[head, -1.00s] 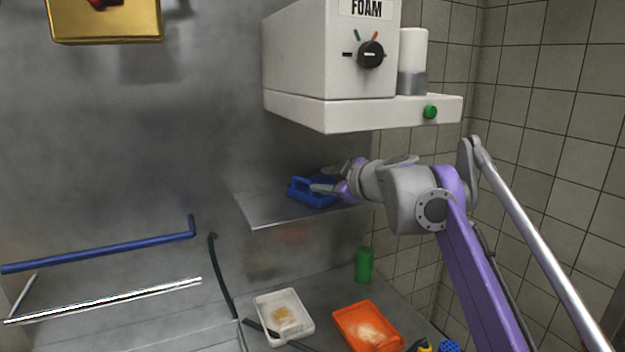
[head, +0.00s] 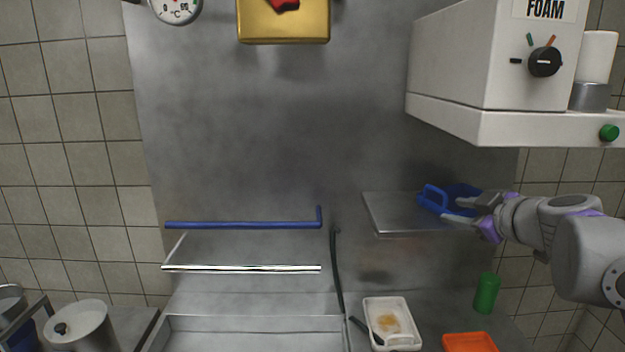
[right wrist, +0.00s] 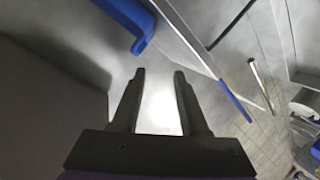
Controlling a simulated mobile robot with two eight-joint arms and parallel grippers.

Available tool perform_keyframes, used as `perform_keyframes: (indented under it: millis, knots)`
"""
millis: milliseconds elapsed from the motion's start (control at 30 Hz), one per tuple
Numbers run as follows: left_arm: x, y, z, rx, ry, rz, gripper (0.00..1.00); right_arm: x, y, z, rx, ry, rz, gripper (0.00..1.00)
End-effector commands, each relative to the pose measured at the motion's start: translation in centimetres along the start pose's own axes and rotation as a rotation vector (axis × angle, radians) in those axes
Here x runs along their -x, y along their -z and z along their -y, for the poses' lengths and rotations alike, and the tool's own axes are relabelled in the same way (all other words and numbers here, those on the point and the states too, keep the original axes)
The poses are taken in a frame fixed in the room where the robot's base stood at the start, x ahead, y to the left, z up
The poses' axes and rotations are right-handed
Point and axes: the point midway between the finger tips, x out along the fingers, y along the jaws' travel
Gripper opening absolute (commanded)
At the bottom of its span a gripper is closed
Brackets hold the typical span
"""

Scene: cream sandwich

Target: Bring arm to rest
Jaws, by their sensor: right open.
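My right gripper (head: 460,207) comes in from the right in the head view, at the metal shelf (head: 385,215) under the white machine. Its fingers overlap a blue tray-like item with a raised handle (head: 432,197) on that shelf. In the right wrist view my right gripper (right wrist: 160,73) is open with nothing between its fingers. A blue part (right wrist: 125,15) shows beyond the fingertips at the top left, apart from them. My left gripper is not in view.
The white FOAM machine (head: 455,60) overhangs the shelf. Below are a green cylinder (head: 486,293), a white tray (head: 407,341) and an orange tray (head: 470,343). A blue rail (head: 245,224) and a metal rail (head: 245,269) cross the left. A pot (head: 82,328) stands lower left.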

Motion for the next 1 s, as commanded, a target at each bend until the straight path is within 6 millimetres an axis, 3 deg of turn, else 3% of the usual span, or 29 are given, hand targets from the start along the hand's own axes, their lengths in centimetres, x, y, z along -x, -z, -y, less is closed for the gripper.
perform_keyframes:
  millis: [133, 267, 400, 500, 600, 733, 1000]
  knots:
    - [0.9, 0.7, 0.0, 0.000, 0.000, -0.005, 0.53, 0.0, -1.7, 9.6, -0.149, 0.170, 0.070, 0.44]
    - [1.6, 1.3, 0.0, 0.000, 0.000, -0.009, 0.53, 1.3, -5.2, 18.9, -0.298, 0.291, 0.204, 0.44]
    - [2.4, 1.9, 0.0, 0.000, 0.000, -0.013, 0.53, 4.0, -10.6, 27.9, -0.443, 0.344, 0.390, 0.44]
    - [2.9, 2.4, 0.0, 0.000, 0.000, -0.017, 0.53, 6.4, -14.9, 33.2, -0.531, 0.326, 0.524, 0.44]
    - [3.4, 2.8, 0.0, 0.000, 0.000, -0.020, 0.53, 8.6, -18.9, 36.9, -0.599, 0.274, 0.629, 0.44]
    - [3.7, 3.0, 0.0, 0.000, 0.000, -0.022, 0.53, 10.6, -22.4, 39.5, -0.659, 0.202, 0.710, 0.44]
    - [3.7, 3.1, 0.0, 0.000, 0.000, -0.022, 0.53, 10.8, -23.0, 39.8, -0.667, 0.189, 0.720, 0.44]
